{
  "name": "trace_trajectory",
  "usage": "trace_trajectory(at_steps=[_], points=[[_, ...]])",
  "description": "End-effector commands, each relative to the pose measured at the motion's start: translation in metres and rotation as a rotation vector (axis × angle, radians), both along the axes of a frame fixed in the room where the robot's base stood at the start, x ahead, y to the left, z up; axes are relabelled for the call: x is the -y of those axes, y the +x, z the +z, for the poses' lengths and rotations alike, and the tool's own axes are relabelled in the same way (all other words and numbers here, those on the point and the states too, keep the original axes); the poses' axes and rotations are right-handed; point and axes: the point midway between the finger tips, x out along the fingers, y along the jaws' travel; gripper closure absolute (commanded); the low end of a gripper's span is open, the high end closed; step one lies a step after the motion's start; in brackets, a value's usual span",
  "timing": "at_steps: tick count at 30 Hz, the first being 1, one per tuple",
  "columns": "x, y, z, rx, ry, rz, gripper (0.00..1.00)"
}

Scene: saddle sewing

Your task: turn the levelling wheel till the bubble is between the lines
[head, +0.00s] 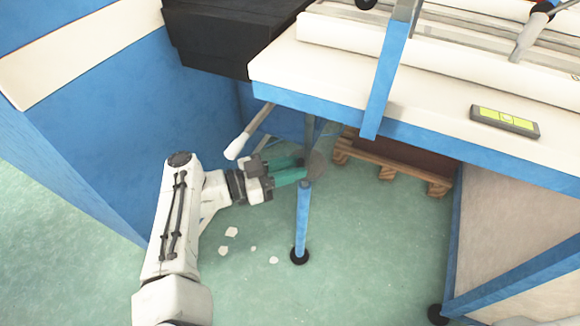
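The spirit level (505,121) lies on the white table top at the right, with a yellow-green vial; its bubble and lines are too small to read. A grey-brown disc, which looks like the levelling wheel (319,163), sits on the blue leg under the table's edge. My gripper (305,168) reaches in from the left with two teal fingers, their tips at the wheel's left edge. The fingers look a little apart, but I cannot tell whether they touch or grip the wheel.
The blue-edged table (400,95) overhangs the wheel. A pale-handled lever (240,143) hangs just above my gripper. A blue leg (302,220) stands on a black foot. A wooden pallet (390,168) lies behind. White scraps (231,232) lie on the open green floor.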

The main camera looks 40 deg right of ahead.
Motion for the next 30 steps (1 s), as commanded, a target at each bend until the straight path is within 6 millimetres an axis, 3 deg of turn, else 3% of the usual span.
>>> trace_trajectory(at_steps=[5, 16, 30], points=[[-0.001, 0.000, 0.001, 0.000, -0.001, -0.001, 0.56], [-0.009, 0.004, 0.001, -0.001, 0.000, 0.000, 0.56], [-0.083, 0.039, 0.000, -0.001, 0.000, 0.000, 0.56]])
